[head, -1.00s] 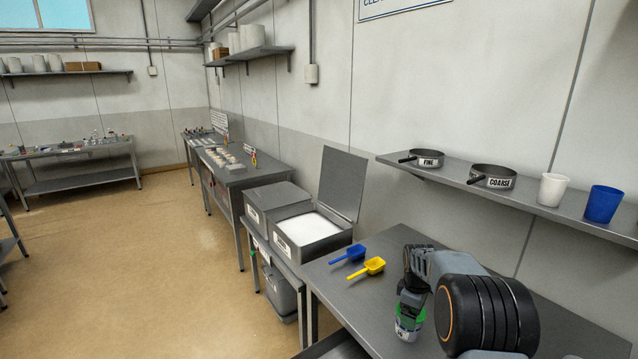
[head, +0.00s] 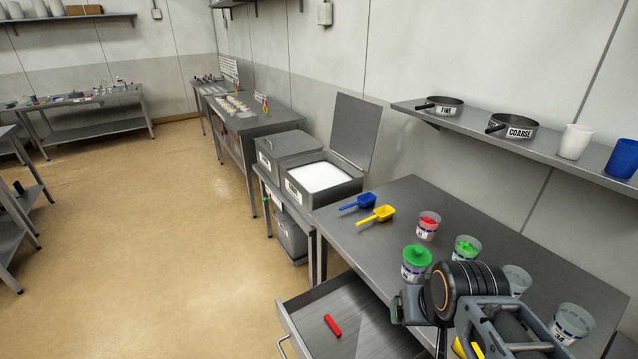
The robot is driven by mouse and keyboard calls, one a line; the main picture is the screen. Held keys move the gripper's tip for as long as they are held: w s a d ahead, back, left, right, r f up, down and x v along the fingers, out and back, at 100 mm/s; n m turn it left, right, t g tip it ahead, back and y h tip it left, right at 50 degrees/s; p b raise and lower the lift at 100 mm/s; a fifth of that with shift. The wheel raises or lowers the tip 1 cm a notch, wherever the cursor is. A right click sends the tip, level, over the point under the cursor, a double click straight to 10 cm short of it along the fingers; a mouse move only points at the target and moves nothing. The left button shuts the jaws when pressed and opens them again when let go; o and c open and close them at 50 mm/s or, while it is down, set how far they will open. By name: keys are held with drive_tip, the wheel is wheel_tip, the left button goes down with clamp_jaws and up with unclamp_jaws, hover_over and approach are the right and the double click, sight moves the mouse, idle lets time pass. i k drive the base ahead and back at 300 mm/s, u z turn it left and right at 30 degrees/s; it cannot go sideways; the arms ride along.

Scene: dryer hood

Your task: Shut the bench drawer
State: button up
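The bench drawer (head: 365,323) stands pulled out below the front edge of the bench (head: 345,225) in the head view. Its handle (head: 282,346) is at the lower left of the drawer front. A red stick-like object (head: 332,325) lies inside on the drawer floor. My arm covers the drawer's right end. My gripper (head: 408,306) seems to be the grey part at the arm's left end, above the right part of the drawer and apart from the handle. Its fingers cannot be made out.
On the bench are a blue scoop (head: 360,202), a yellow scoop (head: 378,214), a cup heaped with green (head: 416,263), a cup with red (head: 428,226) and several other cups. An open bin of white material (head: 320,177) stands to the left. The floor (head: 190,240) left of the drawer is clear.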

sight(366, 327)
drive_tip(key=u, duration=0.35)
drive_tip(key=k, duration=0.5)
drive_tip(key=u, duration=1.45)
drive_tip(key=i, duration=0.75)
drive_tip(key=u, duration=0.05)
